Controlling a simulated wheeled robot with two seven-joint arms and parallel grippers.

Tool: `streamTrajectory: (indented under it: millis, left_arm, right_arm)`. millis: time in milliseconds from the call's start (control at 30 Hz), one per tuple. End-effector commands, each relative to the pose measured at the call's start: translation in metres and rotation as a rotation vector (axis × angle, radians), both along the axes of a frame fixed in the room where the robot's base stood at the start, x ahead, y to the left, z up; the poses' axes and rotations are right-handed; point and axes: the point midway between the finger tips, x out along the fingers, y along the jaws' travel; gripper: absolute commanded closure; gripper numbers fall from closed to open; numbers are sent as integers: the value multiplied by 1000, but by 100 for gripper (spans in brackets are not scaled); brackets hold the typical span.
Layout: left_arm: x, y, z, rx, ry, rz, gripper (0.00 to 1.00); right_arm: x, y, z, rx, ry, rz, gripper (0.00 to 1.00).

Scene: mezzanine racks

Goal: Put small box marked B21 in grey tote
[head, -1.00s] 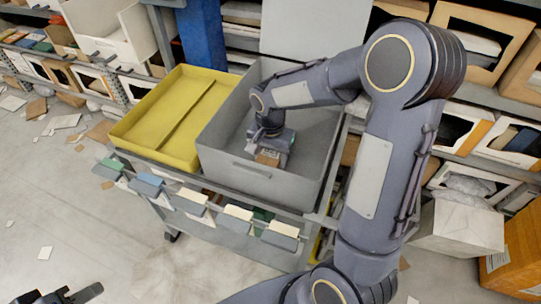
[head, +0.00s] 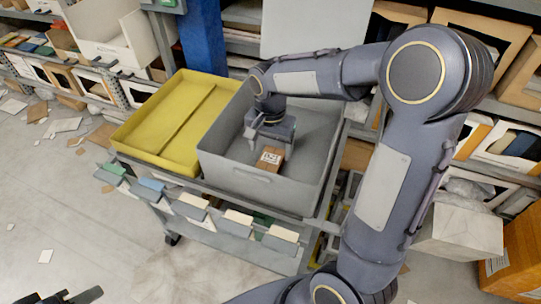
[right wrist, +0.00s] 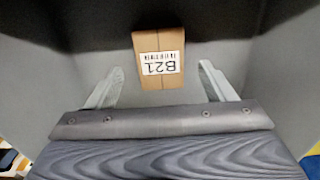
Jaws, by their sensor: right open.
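The small brown box marked B21 (head: 271,158) lies on the floor of the grey tote (head: 238,176), close to its front wall. In the right wrist view the box (right wrist: 158,58) shows its white B21 label upside down. My right gripper (head: 272,143) is inside the tote just above and behind the box. My left gripper (head: 72,298) shows only in part at the bottom left edge of the head view.
A yellow tray (head: 170,125) stands left of the tote on the same cart (head: 230,240). Coloured cards hang along the cart's front edge. Racks with boxes stand behind and right. A white carton (head: 460,232) sits at the right. Papers litter the floor at left.

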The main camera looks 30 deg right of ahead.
Motion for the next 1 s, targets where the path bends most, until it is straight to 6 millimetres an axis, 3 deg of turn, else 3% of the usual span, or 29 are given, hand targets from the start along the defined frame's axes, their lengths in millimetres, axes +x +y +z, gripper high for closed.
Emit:
streamTrajectory:
  millis: [100,333,1000]
  left_arm:
    - [0,0,6,0,0,0,64]
    - [0,0,9,0,0,0,64]
    - [0,0,9,0,0,0,64]
  right_arm:
    - [1,0,28,1,-4,0,24]
    - [0,0,55,1,-1,0,24]
    - [0,0,59,1,1,0,24]
